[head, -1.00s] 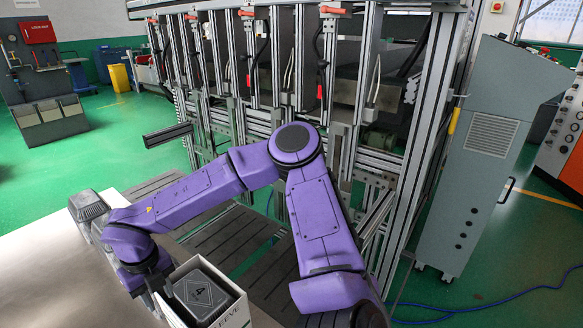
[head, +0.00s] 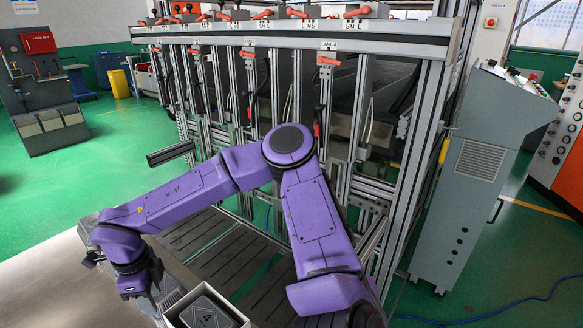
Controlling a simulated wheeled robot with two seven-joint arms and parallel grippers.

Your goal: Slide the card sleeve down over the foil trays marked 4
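The white card sleeve (head: 171,321) is at the bottom edge of the head view, mostly cut off. A dark foil tray with a 4 on its top (head: 207,312) shows inside the sleeve's open top, with the sleeve walls around it. How deep it sits cannot be seen. My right gripper (head: 156,303) points down at the sleeve's left back corner, close to the rim. Its fingertips are small and partly hidden, so I cannot tell whether they hold the wall. My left gripper is out of view.
A pale table top (head: 60,292) fills the lower left, with grey objects (head: 88,224) at its far edge, partly behind my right arm. A metal frame machine with lanes (head: 300,100) stands behind. A grey control cabinet (head: 470,190) stands at the right.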

